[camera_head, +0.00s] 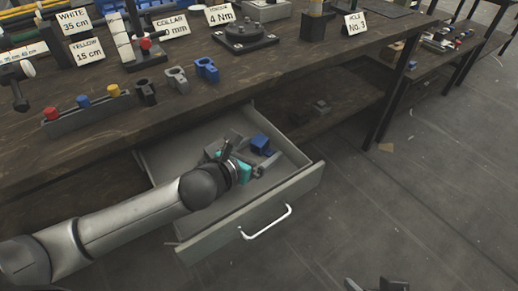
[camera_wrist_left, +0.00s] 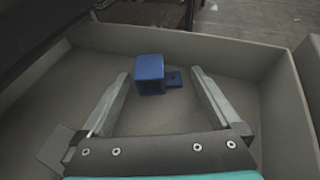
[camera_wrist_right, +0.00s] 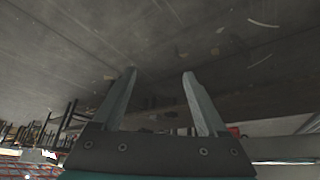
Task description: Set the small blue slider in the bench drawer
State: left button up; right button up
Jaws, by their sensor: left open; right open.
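The blue slider (camera_head: 260,143) is inside the open bench drawer (camera_head: 297,188), a square block with a flat tab. In the left wrist view the blue slider (camera_wrist_left: 149,75) appears to be on the drawer floor (camera_wrist_left: 225,60), its tab pointing right. My left gripper (camera_head: 248,153) is inside the drawer, open, with its fingertips (camera_wrist_left: 160,75) on either side of the slider and a gap visible to each. My right gripper (camera_head: 378,286) is at the bottom edge of the head view. It is open and empty in the right wrist view (camera_wrist_right: 160,75).
On the bench (camera_head: 190,108) above stand a larger-looking blue part (camera_head: 206,69), a grey part (camera_head: 177,79) and a black part (camera_head: 146,92), beside a rack with coloured knobs (camera_head: 88,115). The drawer has a white handle (camera_head: 266,223).

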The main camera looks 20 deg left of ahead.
aim_at(251, 154)
pick_arm(q)
jog(key=shift+r, duration=0.1)
jog(key=shift+s+r, duration=0.1)
jog(key=p+v, duration=0.1)
jog(key=v, duration=0.2)
jog(key=shift+s+a+p, duration=0.1)
jog(key=shift+s+p, duration=0.05)
jog(key=shift+p, duration=0.25)
jog(key=p+v, duration=0.2)
jog(key=v, duration=0.4)
jog(key=shift+p+v, duration=0.3)
jog(key=shift+v, duration=0.95)
pick_arm(e)
notch_tip(251, 154, down, 8)
jog(key=s+d+g, duration=0.1)
jog(key=g, duration=0.1)
jog(key=shift+s+r+h, duration=0.15)
jog(key=shift+s+h, duration=0.1)
jog(key=shift+h, duration=0.05)
